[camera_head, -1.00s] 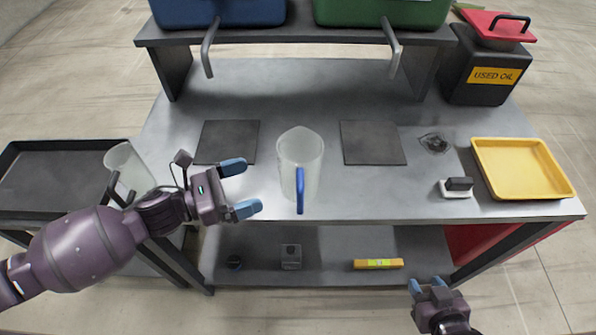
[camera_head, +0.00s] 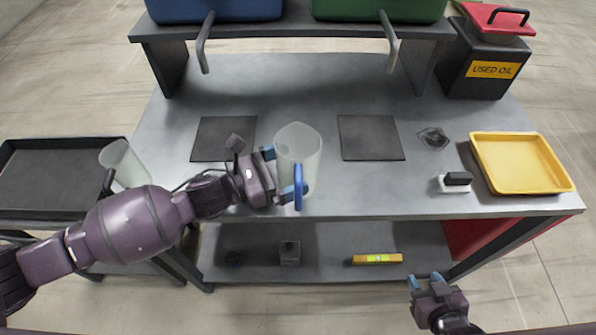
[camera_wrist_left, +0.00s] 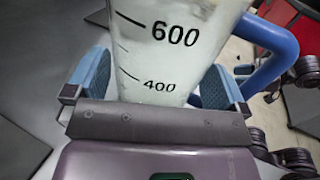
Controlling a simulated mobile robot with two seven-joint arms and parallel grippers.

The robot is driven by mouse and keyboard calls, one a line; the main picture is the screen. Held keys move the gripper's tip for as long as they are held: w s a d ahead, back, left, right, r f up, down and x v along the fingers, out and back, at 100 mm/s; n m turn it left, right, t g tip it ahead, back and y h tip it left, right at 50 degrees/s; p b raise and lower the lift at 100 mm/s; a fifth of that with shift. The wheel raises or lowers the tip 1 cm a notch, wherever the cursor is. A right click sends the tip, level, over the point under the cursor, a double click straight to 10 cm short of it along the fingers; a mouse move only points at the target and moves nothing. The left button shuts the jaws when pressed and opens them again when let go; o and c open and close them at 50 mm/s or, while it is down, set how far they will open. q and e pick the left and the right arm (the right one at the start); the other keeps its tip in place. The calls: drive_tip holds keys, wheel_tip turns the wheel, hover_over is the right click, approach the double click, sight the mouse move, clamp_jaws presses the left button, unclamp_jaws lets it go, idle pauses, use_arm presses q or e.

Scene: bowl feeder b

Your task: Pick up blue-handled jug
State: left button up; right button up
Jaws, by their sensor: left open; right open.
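The blue-handled jug (camera_head: 299,148) is a clear, frosted measuring jug standing upright on the grey table. Its blue handle (camera_head: 298,187) faces the front edge. My left gripper (camera_head: 282,172) is open at the jug's left side. In the left wrist view the open blue fingers (camera_wrist_left: 155,85) lie on either side of the jug body (camera_wrist_left: 165,45), which carries 600 and 400 marks. The blue handle (camera_wrist_left: 268,58) is outside the right finger. Whether the fingers touch the jug cannot be told. My right gripper (camera_head: 428,280) is open and empty, low in front of the table.
A second clear jug with a dark handle (camera_head: 122,162) stands at the left, by a black tray (camera_head: 50,211). A yellow tray (camera_head: 477,150) and a black-and-white block (camera_head: 456,182) are at the right. Dark square mats (camera_head: 372,138) lie behind. A shelf with blue and green bins spans the back.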

use_arm(q)
drive_tip(key=shift+w+d, duration=0.3)
drive_tip(key=shift+d, duration=0.35)
drive_tip(key=shift+c, duration=0.3)
drive_tip(key=c, duration=0.7)
drive_tip(key=shift+r, duration=0.1)
